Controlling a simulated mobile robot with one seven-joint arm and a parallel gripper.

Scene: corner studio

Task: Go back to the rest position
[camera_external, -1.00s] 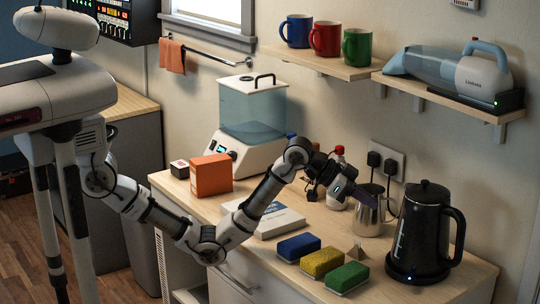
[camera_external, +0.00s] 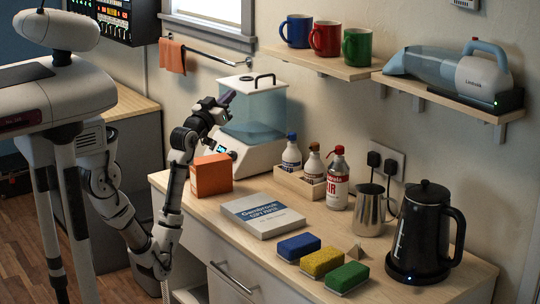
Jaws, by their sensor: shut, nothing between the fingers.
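My gripper (camera_external: 228,99) is shut and empty. It is raised in front of the upper left of the machine with the blue clear tank (camera_external: 262,115), above the orange box (camera_external: 211,175). It is apart from the counter; whether it touches the tank cannot be told from this view. My arm is folded up at the left end of the counter, with its elbow low in front of the counter's edge.
On the counter (camera_external: 240,256) are a book (camera_external: 262,215), blue, yellow and green sponges (camera_external: 323,262), a bottle rack (camera_external: 298,184), a red-capped bottle (camera_external: 338,180), a steel pitcher (camera_external: 372,210) and a black kettle (camera_external: 423,232). Shelves above hold mugs (camera_external: 326,38) and a handheld vacuum (camera_external: 455,70).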

